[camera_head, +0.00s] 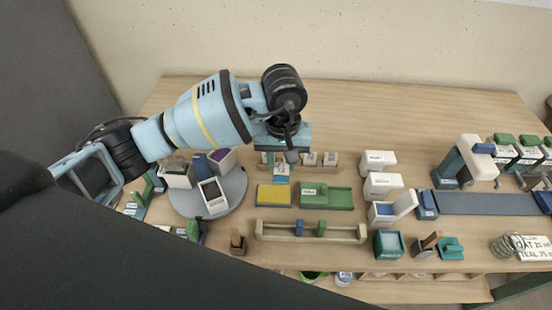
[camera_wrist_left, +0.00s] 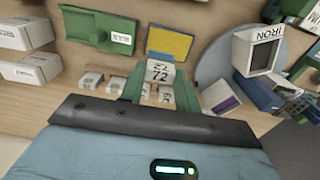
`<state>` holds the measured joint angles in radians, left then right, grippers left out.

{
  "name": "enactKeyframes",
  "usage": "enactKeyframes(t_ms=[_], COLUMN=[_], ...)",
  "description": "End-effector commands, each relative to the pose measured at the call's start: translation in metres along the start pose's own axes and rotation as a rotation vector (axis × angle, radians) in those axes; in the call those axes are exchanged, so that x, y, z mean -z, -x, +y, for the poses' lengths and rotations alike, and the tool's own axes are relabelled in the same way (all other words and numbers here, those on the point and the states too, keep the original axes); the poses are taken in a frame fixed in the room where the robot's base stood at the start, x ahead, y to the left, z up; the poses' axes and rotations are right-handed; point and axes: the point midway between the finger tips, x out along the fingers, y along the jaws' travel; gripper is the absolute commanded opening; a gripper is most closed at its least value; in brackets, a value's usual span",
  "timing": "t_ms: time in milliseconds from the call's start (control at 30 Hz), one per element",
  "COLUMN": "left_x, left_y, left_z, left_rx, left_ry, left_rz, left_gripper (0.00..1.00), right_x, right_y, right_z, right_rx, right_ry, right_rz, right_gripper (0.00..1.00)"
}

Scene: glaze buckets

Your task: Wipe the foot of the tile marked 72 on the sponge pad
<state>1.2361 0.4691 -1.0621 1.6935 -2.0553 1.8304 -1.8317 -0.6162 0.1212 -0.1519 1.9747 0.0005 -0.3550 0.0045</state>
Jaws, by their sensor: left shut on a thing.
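My left gripper (camera_head: 281,166) is shut on the tile marked 72 (camera_head: 281,171), which has a white face and a blue lower part. In the left wrist view the tile (camera_wrist_left: 158,72) sits between the two green fingers (camera_wrist_left: 158,85), with its number readable. The yellow sponge pad (camera_head: 273,195) lies in a dark tray on the table, just in front of the tile. It also shows in the left wrist view (camera_wrist_left: 172,43), partly behind the tile's end. I cannot tell whether the tile touches the pad. My right gripper is not in view.
Several small white-labelled tiles (camera_head: 310,158) stand in a row behind the pad. A green tray (camera_head: 327,196) is right of the pad, and a round grey turntable (camera_head: 233,193) with boxes is left. A wooden rail (camera_head: 310,234) lies in front. White boxes (camera_head: 382,186) stand farther right.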

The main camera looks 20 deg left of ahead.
Motion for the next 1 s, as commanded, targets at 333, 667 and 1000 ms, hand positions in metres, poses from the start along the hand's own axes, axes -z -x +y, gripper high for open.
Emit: enactKeyframes(t_ms=[333, 667, 1000], left_x=[0.0, -0.001, 0.0], left_y=[-0.007, -0.031, -0.049], left_z=[0.0, 0.0, 0.0], left_rx=[0.001, 0.0, -0.001], left_ry=[0.001, 0.001, -0.001], left_rz=[-0.002, -0.004, 0.0], left_gripper=[0.1, 0.1, 0.1], right_x=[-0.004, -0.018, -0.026], right_y=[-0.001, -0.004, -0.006], right_z=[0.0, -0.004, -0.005], right_rx=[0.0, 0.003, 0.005], right_ry=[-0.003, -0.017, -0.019], right_rz=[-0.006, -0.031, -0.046], right_gripper=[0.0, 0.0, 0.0])
